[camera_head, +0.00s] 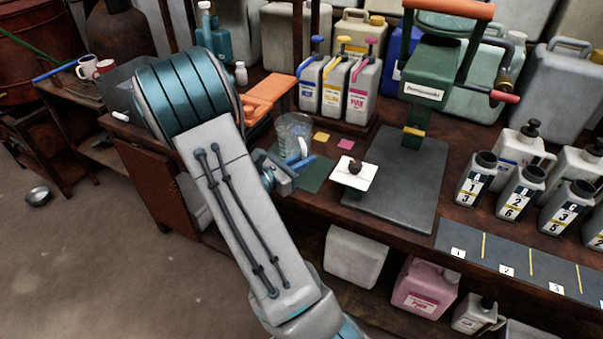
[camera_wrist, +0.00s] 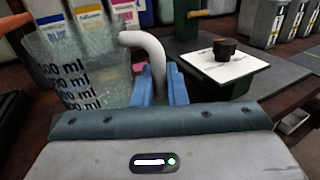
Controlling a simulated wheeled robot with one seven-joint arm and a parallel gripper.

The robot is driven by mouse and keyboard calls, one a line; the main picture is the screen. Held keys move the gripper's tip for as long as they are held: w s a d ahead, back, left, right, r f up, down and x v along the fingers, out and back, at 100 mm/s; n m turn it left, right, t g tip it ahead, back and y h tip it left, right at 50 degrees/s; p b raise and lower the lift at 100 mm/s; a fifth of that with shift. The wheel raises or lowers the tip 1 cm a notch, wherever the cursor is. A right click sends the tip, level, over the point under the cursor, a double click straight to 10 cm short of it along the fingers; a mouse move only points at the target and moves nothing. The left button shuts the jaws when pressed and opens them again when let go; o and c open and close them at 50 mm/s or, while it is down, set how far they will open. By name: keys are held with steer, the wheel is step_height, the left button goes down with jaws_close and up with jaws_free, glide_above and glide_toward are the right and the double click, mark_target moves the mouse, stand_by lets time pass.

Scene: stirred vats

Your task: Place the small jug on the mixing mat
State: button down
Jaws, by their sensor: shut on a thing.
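A dark green mat (camera_head: 318,178), seemingly the mixing mat, lies on the bench below and right of the jug. The jug's base is partly hidden, so I cannot tell whether it touches the mat.
A green hand press (camera_head: 425,90) stands over a grey plate (camera_head: 400,195).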

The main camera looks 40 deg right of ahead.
steer(key=shift+w+f+b, duration=0.1)
steer(key=shift+f+b, duration=0.4)
steer(key=shift+f, duration=1.55)
steer(key=shift+f, duration=0.25)
steer(key=c, duration=1.5)
jaws_free()
steer(key=shift+o, duration=0.2)
steer(key=shift+r, duration=0.15)
